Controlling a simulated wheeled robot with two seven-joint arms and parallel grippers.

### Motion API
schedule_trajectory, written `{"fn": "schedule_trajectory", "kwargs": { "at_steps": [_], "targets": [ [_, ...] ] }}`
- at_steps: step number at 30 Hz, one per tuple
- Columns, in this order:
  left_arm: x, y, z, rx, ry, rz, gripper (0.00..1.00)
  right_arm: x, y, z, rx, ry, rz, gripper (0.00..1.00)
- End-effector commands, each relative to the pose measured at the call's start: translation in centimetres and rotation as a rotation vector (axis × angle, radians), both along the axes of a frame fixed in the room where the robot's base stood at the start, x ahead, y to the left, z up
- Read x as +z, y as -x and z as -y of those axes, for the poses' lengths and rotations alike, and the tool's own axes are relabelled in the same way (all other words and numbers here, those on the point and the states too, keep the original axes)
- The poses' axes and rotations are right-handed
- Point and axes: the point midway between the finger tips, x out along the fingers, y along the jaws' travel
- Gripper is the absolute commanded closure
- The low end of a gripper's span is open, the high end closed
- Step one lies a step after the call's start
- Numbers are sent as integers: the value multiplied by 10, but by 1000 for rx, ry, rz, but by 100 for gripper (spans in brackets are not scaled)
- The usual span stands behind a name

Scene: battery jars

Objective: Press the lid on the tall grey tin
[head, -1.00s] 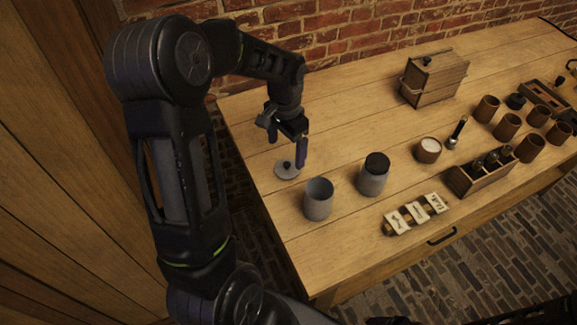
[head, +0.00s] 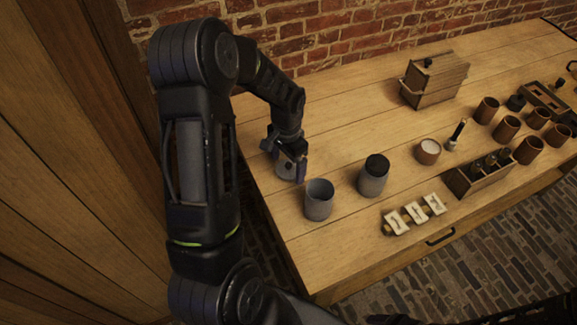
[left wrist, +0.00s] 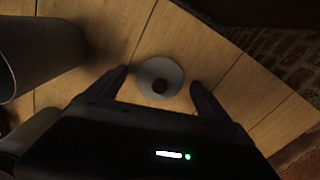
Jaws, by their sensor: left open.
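The round grey lid (left wrist: 158,72) with a dark knob lies on the table in the left wrist view. My left gripper (left wrist: 160,80) is open, its fingers on either side of the lid and apart from it. In the head view my left gripper (head: 291,170) hides most of the lid. An open grey tin (head: 319,203) stands upright just right of the gripper. A second grey tin (head: 373,178), dark at its mouth, stands further right. I cannot tell which is taller. A grey tin (left wrist: 35,60) fills the upper left of the left wrist view. My right gripper is not in view.
Lettered tiles (head: 416,213) lie near the table's front edge. A small jar with white contents (head: 428,152), a wooden rack (head: 482,178) and several brown cups stand at the right. A wooden box (head: 434,80) is at the back. The table between box and tins is clear.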

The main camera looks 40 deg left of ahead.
Motion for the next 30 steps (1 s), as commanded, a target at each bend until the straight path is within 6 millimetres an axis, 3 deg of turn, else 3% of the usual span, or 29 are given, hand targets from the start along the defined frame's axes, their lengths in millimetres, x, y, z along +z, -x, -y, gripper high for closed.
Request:
{"fn": "schedule_trajectory", "kwargs": {
  "at_steps": [20, 30],
  "targets": [
    [-4, 0, 0, 1, -1, 2, 10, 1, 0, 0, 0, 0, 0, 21],
    [-4, 0, 0, 1, -1, 2, 38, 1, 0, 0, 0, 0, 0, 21]
  ]
}}
